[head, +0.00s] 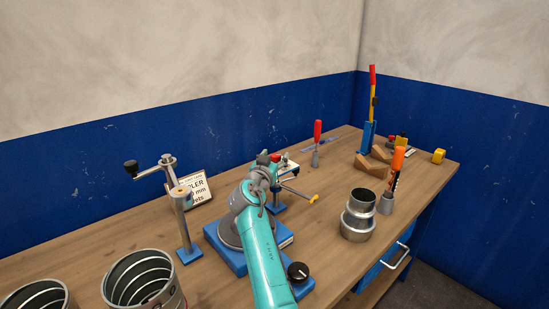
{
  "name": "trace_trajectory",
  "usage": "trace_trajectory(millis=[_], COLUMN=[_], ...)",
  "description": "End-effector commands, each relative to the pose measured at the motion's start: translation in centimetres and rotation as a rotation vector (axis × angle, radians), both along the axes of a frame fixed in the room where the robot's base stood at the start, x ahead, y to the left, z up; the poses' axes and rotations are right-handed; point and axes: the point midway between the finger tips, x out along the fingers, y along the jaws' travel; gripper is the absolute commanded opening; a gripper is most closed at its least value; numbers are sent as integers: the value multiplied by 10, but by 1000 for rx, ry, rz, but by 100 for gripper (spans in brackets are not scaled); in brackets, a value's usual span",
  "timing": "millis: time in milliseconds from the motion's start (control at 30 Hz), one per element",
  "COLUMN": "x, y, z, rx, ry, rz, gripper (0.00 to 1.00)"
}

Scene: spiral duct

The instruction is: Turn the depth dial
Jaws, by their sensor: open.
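A round black dial (298,271) with a pale mark on its top sits on the front corner of a blue base (225,255) on the bench. It is most likely the depth dial, though no label on it can be read. My teal arm reaches up from the bottom edge, just left of the dial, and hides part of the blue base and the grey machine on it. My gripper (265,160) is open, small and dark at the arm's far end. It is beyond the dial and apart from it, near a small red-topped device (291,164).
A crank stand (184,215) and a lettered sign (192,190) stand left. Open spiral ducts (145,280) are front left. Metal collars (358,215) and an orange-handled tool (397,165) stand right. The wooden bench (330,260) is bare right of the dial.

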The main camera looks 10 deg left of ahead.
Motion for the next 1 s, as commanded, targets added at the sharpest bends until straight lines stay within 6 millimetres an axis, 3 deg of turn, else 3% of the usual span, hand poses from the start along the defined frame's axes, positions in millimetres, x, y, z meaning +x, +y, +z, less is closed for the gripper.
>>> trace_trajectory(millis=[333,567,1000], x=[2,2,2], y=[0,0,-2], z=[0,0,-1], rx=[-1,-1,1], ry=[0,0,0], rz=[0,0,51], gripper=[59,1,1])
